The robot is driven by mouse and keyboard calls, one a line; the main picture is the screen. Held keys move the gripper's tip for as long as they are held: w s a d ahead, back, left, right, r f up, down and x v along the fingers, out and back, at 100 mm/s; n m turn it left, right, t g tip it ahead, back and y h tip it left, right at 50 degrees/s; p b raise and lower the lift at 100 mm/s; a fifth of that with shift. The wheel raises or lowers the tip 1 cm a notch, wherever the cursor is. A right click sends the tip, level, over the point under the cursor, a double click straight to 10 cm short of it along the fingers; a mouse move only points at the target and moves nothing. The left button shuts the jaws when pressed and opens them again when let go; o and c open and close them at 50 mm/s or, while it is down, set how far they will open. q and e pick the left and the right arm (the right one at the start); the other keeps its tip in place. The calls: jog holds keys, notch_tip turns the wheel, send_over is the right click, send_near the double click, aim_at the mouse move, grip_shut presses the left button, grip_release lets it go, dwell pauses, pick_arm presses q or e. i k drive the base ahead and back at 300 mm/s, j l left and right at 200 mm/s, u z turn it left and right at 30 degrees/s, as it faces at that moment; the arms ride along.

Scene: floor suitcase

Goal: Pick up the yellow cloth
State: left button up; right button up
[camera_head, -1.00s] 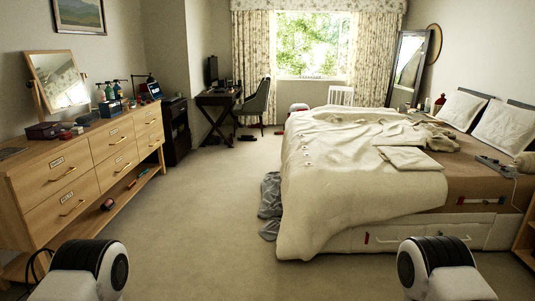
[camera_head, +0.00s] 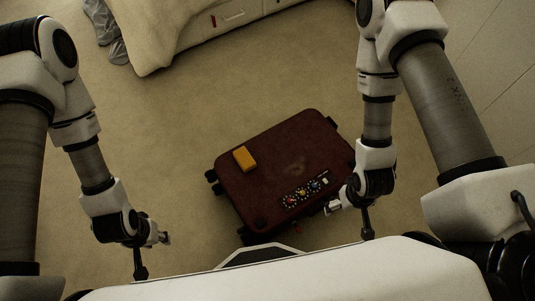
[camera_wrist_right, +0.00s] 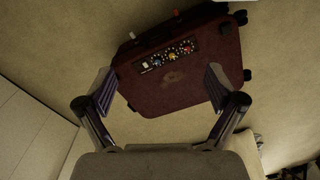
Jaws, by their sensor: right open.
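The yellow cloth (camera_head: 244,159) looks like a small folded orange-yellow block in the head view. It lies on the upper left part of a dark red suitcase (camera_head: 268,172), which is flat on the floor. My right gripper (camera_head: 334,207) is by the suitcase's lower right edge, apart from the cloth. In the right wrist view the right gripper (camera_wrist_right: 162,95) is open, with nothing between its fingers and the suitcase (camera_wrist_right: 180,85) beyond. My left gripper (camera_head: 162,238) is left of and below the suitcase, apart from it; its jaw opening is too small to judge.
A row of coloured round items (camera_head: 302,194) lies on the suitcase near its lower right side. The bed (camera_head: 190,40) stands at the top left, with grey fabric (camera_head: 103,25) on the floor beside it. Carpet around the suitcase is clear.

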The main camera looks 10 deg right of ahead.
aim_at(246, 162)
jog(key=j+z, duration=0.1)
jog(key=j, duration=0.4)
jog(key=k+j+z, duration=0.15)
jog(key=j, duration=0.3)
jog(key=k+j+z, duration=0.1)
jog(key=j, duration=0.4)
jog(key=i+j+z, duration=0.3)
jog(key=i+j, duration=0.5)
jog(key=i, duration=0.15)
